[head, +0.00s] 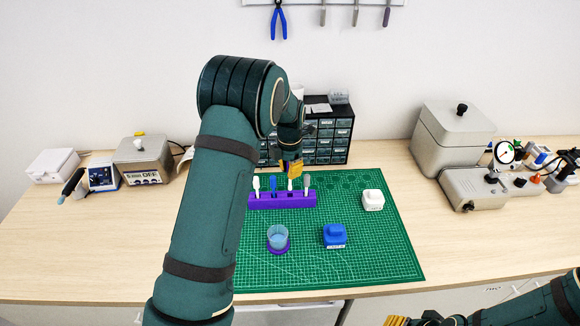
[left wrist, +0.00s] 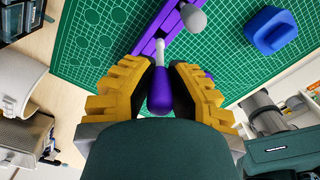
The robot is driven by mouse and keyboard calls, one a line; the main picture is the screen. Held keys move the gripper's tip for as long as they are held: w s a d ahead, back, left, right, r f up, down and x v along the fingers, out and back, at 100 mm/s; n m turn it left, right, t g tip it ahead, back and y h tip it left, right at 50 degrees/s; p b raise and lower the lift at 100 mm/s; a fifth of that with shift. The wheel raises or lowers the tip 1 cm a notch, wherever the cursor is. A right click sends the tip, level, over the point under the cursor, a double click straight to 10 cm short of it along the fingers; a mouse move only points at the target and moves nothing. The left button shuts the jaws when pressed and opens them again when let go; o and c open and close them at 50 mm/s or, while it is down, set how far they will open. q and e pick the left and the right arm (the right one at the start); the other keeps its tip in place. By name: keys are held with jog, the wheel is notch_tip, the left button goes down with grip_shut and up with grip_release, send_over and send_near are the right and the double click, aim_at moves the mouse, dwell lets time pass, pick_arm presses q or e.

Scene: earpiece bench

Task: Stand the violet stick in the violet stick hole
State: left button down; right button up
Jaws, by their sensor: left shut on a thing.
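My left gripper (head: 291,172) is above the violet rack (head: 282,201). In the left wrist view its yellow fingers (left wrist: 160,75) are shut on the violet stick (left wrist: 160,92), whose pale shaft points at the rack, also seen there (left wrist: 150,42). In the head view the pale shaft (head: 290,185) shows below the fingers, over the rack; I cannot tell whether its tip is in a hole. A white stick (head: 256,184), a blue stick (head: 273,184) and a grey stick (head: 307,181) stand in the rack. My right gripper (head: 398,321) is at the bottom edge, mostly cut off.
On the green mat (head: 375,260) are a clear cup (head: 278,238) on a violet base, a blue block (head: 335,236) and a white block (head: 373,200). A drawer cabinet (head: 335,140) stands behind the rack. Grey boxes (head: 455,140) stand at right. The mat's front right is clear.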

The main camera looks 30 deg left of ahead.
aim_at(290, 190)
pick_arm(q)
jog(key=shift+f+b, duration=1.35)
jog(key=shift+f, duration=1.4)
jog(key=shift+f, duration=0.3)
jog(key=c, duration=1)
grip_release()
notch_tip(290, 190, up, 12)
jog(key=shift+r, duration=0.1)
jog(key=shift+s, duration=0.1)
